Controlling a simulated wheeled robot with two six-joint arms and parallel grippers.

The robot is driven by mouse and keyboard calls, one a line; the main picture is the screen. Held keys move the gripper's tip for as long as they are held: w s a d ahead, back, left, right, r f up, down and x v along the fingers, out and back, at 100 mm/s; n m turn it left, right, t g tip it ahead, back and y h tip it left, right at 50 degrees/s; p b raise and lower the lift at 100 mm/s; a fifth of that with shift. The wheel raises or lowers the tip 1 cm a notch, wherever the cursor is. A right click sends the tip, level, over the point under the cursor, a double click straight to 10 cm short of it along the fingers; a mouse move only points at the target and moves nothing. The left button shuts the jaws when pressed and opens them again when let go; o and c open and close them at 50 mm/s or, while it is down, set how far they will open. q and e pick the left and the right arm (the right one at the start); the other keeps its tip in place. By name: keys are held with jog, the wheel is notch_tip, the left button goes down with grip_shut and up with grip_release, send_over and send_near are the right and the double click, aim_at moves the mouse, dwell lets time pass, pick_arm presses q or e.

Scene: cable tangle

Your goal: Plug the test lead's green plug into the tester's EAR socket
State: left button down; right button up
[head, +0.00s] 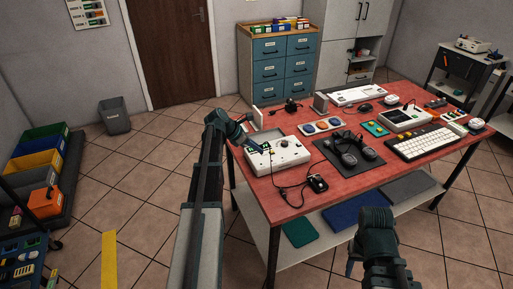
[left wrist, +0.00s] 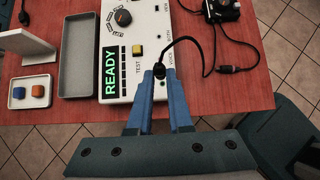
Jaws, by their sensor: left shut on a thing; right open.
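The white tester (head: 285,160) stands at the table's left front; in the left wrist view its panel (left wrist: 141,30) shows a lit READY display, a dial and a yellow TEST button. My left gripper (left wrist: 160,78), blue-fingered, is shut on a black cable end (left wrist: 159,69) at the tester's socket edge. I cannot tell whether this end sits in a socket. No green shows on it, and the fingers hide its lower part. I cannot make out an EAR label. A black cable (left wrist: 190,39) arches away from it. My right gripper (head: 373,216) is open, low in front of the table.
A small black device (head: 317,183) with a cable lies at the table's front edge. A headset (head: 347,150) lies on a dark mat (head: 371,156) right of the tester. A grey tray (left wrist: 87,68) lies beside the tester. A keyboard (head: 425,142) is further right.

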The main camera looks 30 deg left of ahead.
pick_arm(q)
jog(key=shift+f+b, duration=1.6)
jog(key=shift+f, duration=0.25)
jog(key=shift+f+b, duration=1.15)
jog(key=shift+b, duration=0.05)
jog(key=c, duration=0.8)
grip_release()
jog(key=shift+o, duration=0.2)
jog(key=shift+r, duration=0.1)
jog(key=p+v, duration=1)
jog(key=v, duration=0.3)
jog(key=shift+s+a+r, duration=0.15)
jog(key=shift+s+a, duration=0.1)
